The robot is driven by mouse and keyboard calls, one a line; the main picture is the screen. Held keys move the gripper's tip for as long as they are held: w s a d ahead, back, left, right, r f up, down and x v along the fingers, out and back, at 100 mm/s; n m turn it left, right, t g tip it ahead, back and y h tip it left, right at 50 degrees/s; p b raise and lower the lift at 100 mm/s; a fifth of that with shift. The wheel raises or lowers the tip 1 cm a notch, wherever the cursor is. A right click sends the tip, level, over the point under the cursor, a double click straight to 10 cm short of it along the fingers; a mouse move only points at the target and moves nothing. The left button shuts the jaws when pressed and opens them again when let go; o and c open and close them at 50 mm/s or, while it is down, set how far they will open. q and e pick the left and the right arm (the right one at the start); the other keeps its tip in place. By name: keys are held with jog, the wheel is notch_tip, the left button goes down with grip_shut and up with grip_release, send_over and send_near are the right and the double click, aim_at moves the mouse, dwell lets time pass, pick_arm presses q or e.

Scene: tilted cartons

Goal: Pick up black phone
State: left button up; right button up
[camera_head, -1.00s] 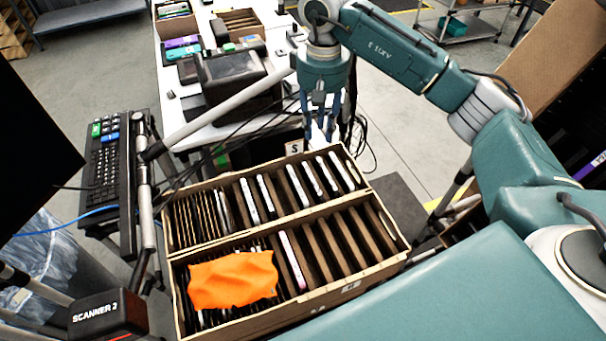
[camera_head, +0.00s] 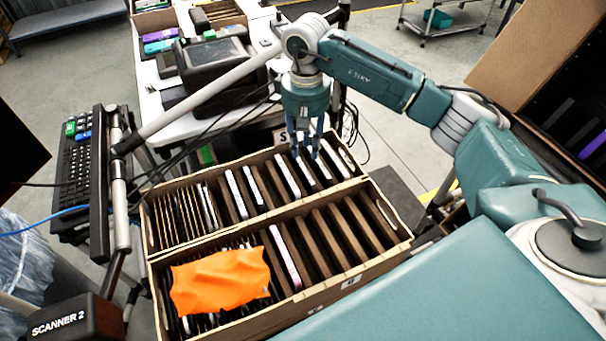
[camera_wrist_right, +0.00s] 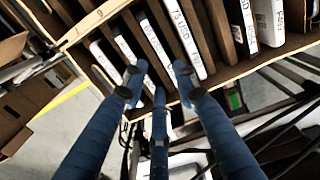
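My right gripper (camera_head: 305,150) is over the far row of the tilted carton (camera_head: 375,258), with its fingertips low at the tops of the slotted phones. Its blue fingers are spread apart, as the right wrist view shows too (camera_wrist_right: 158,83). Nothing is clearly gripped. Below the fingers stand thin phones with pale, labelled edges, such as one phone (camera_head: 287,176) just left of the fingers and another (camera_wrist_right: 156,48) just beyond the fingertips. I cannot tell for certain which one is the black phone. My left gripper is not in view.
Brown dividers separate the slots; several near-row slots at right are empty. An orange cloth (camera_head: 220,281) covers part of the near row. A keyboard (camera_head: 82,185) on a pole stands left. A white table (camera_head: 160,105) stands behind.

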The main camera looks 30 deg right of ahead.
aim_at(305, 167)
jog(key=f, duration=0.2)
jog(key=f+p, duration=0.1)
jog(key=f, duration=0.1)
jog(key=f+p, duration=0.1)
jog(key=shift+s+a+f, duration=0.15)
jog(key=shift+s+f, duration=0.1)
jog(key=shift+f, duration=0.5)
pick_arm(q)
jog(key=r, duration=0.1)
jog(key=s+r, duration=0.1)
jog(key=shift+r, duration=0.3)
pick_arm(e)
jog(key=shift+w, duration=0.1)
jog(key=shift+c, duration=0.5)
grip_shut()
